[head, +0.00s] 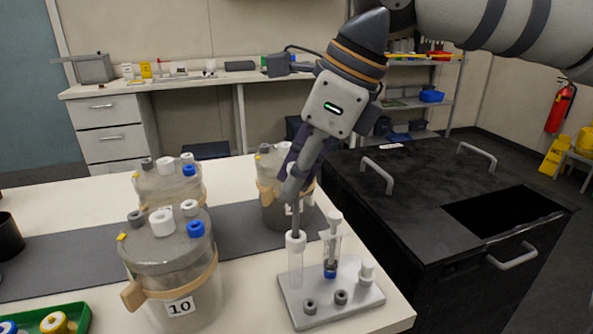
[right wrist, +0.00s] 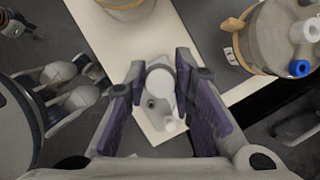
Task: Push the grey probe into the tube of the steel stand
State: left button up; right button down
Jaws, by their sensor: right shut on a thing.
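The steel stand (head: 338,315) is a pale grey plate near the front right corner of the white table. A clear tube with a white collar (head: 295,262) stands upright on its left side. My right gripper (head: 293,192) points down above this tube and is shut on the grey probe (head: 295,222). The probe's lower end meets the white collar; how deep it sits is hard to tell. In the right wrist view, a pale round top (right wrist: 160,80) shows between the purple finger pads, with the stand (right wrist: 153,118) below.
Bioreactor vessels stand left (head: 172,262) and behind (head: 272,205). A black cabinet (head: 415,205) with handles lies to the right. A green tray (head: 75,318) sits front left.

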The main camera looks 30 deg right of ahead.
aim_at(297, 226)
jog(key=shift+f, duration=4.1)
dwell(3.6)
jog(key=c, duration=1.3)
grip_release()
